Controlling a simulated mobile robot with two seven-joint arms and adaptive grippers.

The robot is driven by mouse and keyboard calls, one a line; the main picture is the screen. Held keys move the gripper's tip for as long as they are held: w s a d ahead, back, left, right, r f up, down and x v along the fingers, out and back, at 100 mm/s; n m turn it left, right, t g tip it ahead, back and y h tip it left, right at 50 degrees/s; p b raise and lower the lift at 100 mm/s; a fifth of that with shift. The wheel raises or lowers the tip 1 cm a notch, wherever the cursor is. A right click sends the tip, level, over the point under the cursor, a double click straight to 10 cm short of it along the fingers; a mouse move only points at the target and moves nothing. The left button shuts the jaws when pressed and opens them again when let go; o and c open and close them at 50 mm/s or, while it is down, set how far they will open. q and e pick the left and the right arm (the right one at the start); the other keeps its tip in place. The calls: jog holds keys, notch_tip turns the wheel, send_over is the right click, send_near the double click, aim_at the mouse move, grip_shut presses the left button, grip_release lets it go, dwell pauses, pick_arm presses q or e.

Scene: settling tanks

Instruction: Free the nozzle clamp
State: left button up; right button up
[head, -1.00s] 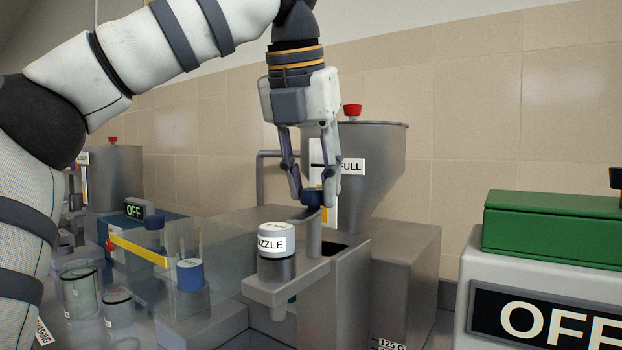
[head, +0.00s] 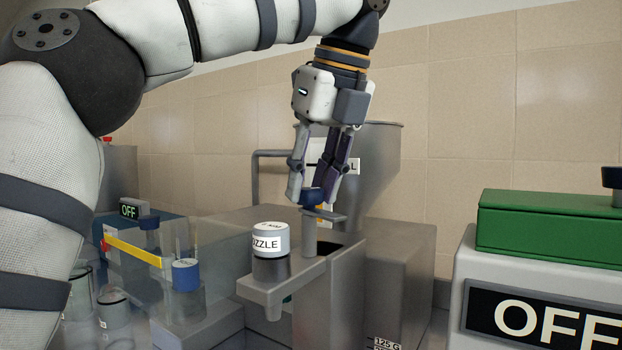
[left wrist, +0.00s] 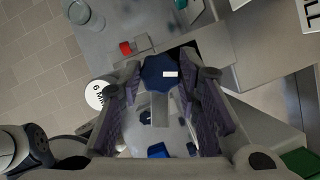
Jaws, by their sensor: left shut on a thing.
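The clamp has a dark blue knob (head: 313,196) on a flat grey bar (head: 325,214), which sits on a post of the grey nozzle bracket (head: 277,287). My left gripper (head: 318,188) points down with its fingers closed around the knob. In the left wrist view, the knob (left wrist: 162,73) with its white mark lies between the fingers, and the bar (left wrist: 160,107) shows below it. The nozzle (head: 269,240), with a white cap and partly visible label, stands upright in the bracket, left of the clamp bar. My right gripper is not in view.
A grey hopper (head: 380,165) stands close behind my gripper. A green block (head: 545,228) tops an OFF-marked housing (head: 490,280) at right. Glass vessels, a yellow strip (head: 132,247) and a blue-capped jar (head: 186,275) crowd the left.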

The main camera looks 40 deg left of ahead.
pick_arm(q)
jog(key=shift+w+n+g, duration=0.15)
jog(key=shift+n+g, duration=0.65)
jog(key=shift+n, duration=1.3)
jog(key=o, duration=1.1)
jog(key=shift+a, duration=0.1)
jog(key=shift+o, duration=0.2)
